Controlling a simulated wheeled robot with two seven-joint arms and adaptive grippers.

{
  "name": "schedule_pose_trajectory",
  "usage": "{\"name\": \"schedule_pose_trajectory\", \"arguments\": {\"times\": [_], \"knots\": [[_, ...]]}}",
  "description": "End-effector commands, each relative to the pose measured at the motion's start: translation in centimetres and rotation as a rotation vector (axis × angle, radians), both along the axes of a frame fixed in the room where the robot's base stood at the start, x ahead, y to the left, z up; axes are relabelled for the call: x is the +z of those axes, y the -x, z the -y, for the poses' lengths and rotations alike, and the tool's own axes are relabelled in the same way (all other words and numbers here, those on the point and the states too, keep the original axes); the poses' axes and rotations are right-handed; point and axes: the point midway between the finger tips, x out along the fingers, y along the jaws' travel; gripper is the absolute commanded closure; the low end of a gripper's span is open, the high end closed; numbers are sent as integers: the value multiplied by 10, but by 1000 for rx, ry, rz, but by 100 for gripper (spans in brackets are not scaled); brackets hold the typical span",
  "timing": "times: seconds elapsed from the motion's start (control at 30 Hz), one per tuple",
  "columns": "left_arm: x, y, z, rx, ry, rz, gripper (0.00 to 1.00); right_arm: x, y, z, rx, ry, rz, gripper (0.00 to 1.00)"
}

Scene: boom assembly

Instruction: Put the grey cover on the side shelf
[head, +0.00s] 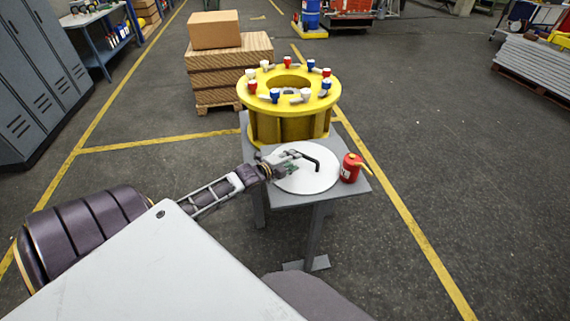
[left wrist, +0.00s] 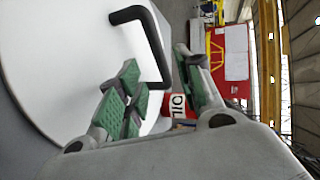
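The grey cover (head: 306,178) is a pale round disc with a black bar handle (head: 313,159). It lies flat on the small grey table-like shelf (head: 284,200) in front of the yellow drum. My left gripper (head: 296,158) is over the left part of the cover, close to the handle. In the left wrist view the cover (left wrist: 60,60) fills the left side. There the green-padded fingers of my left gripper (left wrist: 165,88) are spread apart, with part of the handle (left wrist: 155,45) showing between them; contact cannot be told. My right gripper is not in view.
A red oil can (head: 350,170) stands on the shelf's right corner, beside the cover. The yellow round drum (head: 255,98) with red, blue and white fittings stands behind. Wooden crates (head: 230,75) are further back. The floor to the right is clear.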

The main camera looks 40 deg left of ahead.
Motion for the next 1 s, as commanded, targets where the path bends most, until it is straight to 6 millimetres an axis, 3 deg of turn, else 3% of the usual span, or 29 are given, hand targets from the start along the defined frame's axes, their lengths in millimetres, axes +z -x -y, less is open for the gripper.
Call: {"name": "schedule_pose_trajectory", "arguments": {"times": [0.23,0.5,0.73,1.0], "knots": [[5,16,-1,0,-1,-2,64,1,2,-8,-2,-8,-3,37],[11,30,-2,0,-1,-1,64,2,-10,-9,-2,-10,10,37],[13,35,-3,0,0,0,64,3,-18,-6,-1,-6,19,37],[13,35,-3,0,0,0,64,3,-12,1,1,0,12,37]]}}
